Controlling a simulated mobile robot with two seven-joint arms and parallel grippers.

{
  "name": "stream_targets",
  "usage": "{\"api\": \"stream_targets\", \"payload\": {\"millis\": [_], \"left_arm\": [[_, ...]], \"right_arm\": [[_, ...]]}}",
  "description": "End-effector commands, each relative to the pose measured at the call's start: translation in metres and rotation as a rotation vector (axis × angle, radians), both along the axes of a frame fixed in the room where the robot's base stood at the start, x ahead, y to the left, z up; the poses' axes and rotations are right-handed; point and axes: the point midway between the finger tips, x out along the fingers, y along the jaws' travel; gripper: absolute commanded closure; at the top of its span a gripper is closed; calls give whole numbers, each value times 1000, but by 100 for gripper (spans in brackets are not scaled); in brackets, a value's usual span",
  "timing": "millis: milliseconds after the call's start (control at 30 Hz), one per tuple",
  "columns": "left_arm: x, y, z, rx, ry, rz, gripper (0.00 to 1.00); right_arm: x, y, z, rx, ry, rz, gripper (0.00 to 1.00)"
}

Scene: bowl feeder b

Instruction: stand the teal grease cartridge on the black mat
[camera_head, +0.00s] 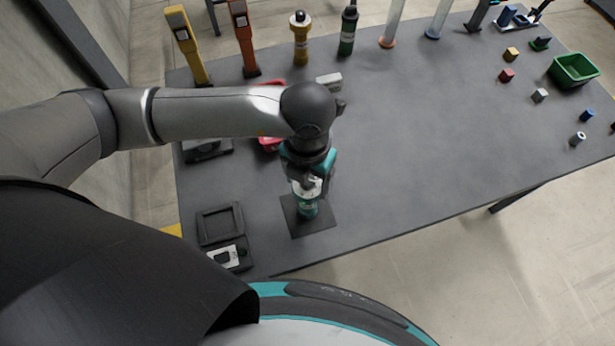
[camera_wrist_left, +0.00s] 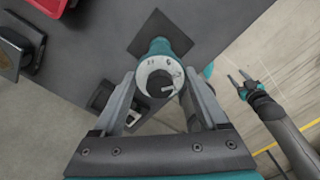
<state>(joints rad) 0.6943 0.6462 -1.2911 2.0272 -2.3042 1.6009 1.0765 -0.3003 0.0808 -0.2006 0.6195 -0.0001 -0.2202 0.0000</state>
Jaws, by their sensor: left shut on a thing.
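The teal grease cartridge (camera_head: 307,207) is upright in my left gripper (camera_head: 308,187), over the black mat (camera_head: 323,222). In the left wrist view the cartridge (camera_wrist_left: 163,49) shows its pale end and dark cap between the two fingers of the left gripper (camera_wrist_left: 161,82), which is shut on it. Its far end overlaps the black mat (camera_wrist_left: 147,36) there. I cannot tell whether its base touches the mat. My right gripper (camera_wrist_left: 241,80) shows in the left wrist view, apart from the table, with its fingers spread and empty.
A black open case (camera_head: 220,226) lies left of the mat. A red container (camera_head: 268,144) is partly hidden behind my left arm. Several tools and bottles stand along the far edge. A green bin (camera_head: 573,69) and small blocks are at the right. The table's middle is clear.

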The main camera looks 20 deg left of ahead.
Motion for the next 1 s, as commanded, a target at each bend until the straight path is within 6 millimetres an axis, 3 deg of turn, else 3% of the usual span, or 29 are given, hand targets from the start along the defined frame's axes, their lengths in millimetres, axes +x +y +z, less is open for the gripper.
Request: {"api": "stream_targets", "payload": {"millis": [67,100,300,667,1000], "left_arm": [[0,0,-3,0,-1,0,100],[0,0,-3,0,0,0,22],[0,0,-2,0,0,0,0],[0,0,4,0,-1,0,0],[1,0,73,-2,-6,-1,0]], "right_arm": [[0,0,-3,0,-1,0,50],[0,0,-3,0,-1,0,50],[1,0,-2,-1,-1,-1,50],[1,0,2,0,-2,-1,50],[1,0,3,0,-2,-1,50]]}}
